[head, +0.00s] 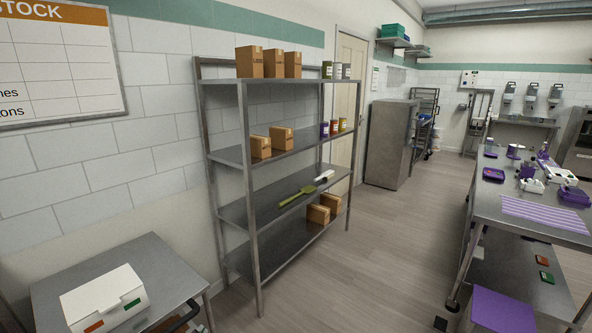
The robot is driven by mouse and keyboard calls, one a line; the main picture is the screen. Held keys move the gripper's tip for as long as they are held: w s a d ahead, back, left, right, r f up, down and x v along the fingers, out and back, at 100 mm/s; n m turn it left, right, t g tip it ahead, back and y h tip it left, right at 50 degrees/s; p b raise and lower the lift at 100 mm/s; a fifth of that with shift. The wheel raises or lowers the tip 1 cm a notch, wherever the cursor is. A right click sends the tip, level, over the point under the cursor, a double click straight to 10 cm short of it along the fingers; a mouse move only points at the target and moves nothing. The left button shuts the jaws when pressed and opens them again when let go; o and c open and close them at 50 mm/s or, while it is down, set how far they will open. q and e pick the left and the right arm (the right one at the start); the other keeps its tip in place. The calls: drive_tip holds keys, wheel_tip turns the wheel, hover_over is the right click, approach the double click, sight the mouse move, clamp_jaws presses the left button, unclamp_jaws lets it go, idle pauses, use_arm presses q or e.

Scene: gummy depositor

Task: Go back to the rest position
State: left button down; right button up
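Neither of my grippers shows in the head view, so I cannot see whether they hold anything. A grey metal shelf rack (243,179) stands against the tiled wall ahead. It bears cardboard boxes (249,62), small jars (327,70), and a green long-handled tool (297,196) beside a white one (324,176).
A metal table (160,257) with a white box (104,299) stands at the lower left. A metal worktable (480,208) with purple and white items and a purple striped mat (546,214) stands at right. A purple panel (503,311) is below.

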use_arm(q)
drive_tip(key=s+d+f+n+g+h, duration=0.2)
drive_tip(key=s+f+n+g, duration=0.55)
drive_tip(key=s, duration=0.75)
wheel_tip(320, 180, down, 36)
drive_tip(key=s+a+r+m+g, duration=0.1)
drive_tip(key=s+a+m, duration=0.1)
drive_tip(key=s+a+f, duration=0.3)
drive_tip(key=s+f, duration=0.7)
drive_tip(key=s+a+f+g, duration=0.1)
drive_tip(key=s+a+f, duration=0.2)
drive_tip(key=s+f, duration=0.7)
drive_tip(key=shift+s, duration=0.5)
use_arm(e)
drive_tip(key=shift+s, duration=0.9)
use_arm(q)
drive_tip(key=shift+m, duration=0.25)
